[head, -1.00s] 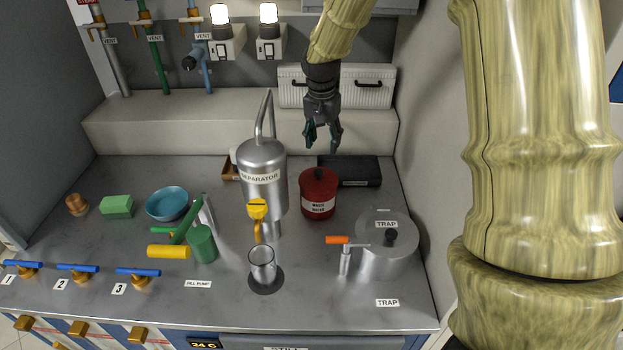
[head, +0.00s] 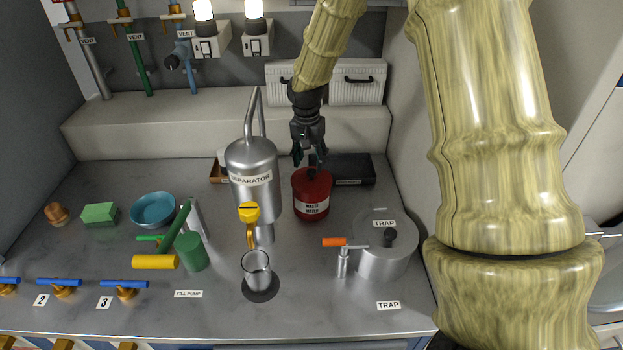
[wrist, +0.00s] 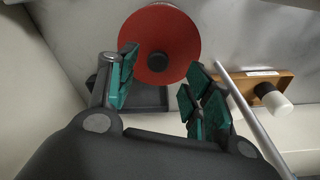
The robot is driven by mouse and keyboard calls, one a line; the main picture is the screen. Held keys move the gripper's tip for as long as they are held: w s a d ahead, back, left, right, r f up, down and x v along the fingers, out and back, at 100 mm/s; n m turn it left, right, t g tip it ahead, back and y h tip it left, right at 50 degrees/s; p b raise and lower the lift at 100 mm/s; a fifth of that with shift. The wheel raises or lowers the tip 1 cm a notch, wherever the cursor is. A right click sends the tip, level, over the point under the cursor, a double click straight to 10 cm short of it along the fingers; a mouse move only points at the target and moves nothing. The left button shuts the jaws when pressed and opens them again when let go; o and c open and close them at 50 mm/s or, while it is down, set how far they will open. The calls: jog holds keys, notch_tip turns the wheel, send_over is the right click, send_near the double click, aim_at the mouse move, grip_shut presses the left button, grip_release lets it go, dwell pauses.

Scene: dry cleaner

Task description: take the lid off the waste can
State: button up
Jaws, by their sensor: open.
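The waste can (head: 312,203) is a red can with a white label, standing on the grey counter behind the trap. Its red lid (wrist: 172,32) is on it, with a dark round knob (wrist: 157,61) at the centre in the wrist view. My gripper (head: 311,160) is just above the lid, pointing down. In the wrist view my gripper (wrist: 160,92) is open, its green-padded fingers spread to either side below the knob in the picture. Nothing is between the fingers. In the head view the gripper partly hides the knob.
The silver separator (head: 253,180) with its bent pipe stands close left of the can. A black tray (head: 355,171) lies behind right. The trap (head: 386,255) with its orange-handled valve is in front right. A glass beaker (head: 256,272) stands in front.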

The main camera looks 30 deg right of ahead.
aim_at(312, 170)
jog(key=shift+d+f+p, duration=0.2)
jog(key=shift+f+p, duration=0.25)
jog(key=shift+f, duration=0.45)
jog(key=shift+d+f+p, duration=0.15)
jog(key=shift+f+p, duration=0.3)
jog(key=shift+f, duration=0.45)
jog(key=shift+w+f, duration=0.1)
jog(key=shift+f, duration=0.7)
grip_shut()
